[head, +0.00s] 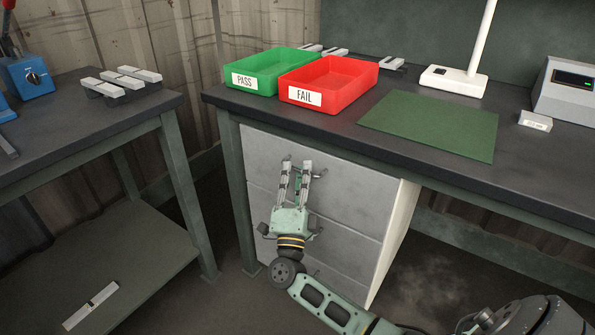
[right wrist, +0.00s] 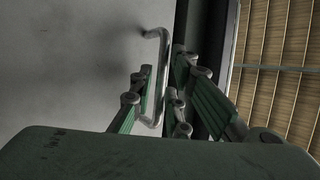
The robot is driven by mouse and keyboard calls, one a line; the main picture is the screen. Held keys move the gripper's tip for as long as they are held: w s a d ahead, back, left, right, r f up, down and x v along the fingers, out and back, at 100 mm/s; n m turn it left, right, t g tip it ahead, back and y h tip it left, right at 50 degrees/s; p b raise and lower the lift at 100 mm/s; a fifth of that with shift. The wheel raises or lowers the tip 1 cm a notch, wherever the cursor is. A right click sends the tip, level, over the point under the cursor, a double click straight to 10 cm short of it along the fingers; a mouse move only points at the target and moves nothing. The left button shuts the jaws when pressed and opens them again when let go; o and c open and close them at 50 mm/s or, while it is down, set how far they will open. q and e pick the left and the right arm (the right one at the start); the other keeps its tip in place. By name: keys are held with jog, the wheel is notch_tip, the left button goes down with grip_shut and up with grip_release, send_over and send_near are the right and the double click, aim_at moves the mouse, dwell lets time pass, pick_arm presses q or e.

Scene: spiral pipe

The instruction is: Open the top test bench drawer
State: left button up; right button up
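The top drawer (head: 350,195) is the uppermost grey front in the cabinet under the test bench (head: 360,139). It looks shut, level with the fronts below. My right gripper (head: 296,168) is up against this front, fingers pointing up in the head view and spread apart. In the right wrist view, the drawer's bent metal handle (right wrist: 161,75) runs between the fingers of the right gripper (right wrist: 163,72). The fingers look open around it; whether one touches it I cannot tell. In the head view the fingers hide most of the handle. My left gripper is not in view.
On the bench stand a green PASS tray (head: 252,82), a red FAIL tray (head: 345,84), a green mat (head: 430,124) and a white lamp stand (head: 454,80). A second table (head: 75,135) stands at the left. Lower drawers (head: 345,247) sit below.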

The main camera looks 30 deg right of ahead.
jog(key=shift+w+d+r, duration=0.3)
jog(key=shift+w+d, duration=0.05)
jog(key=shift+w, duration=0.1)
grip_shut()
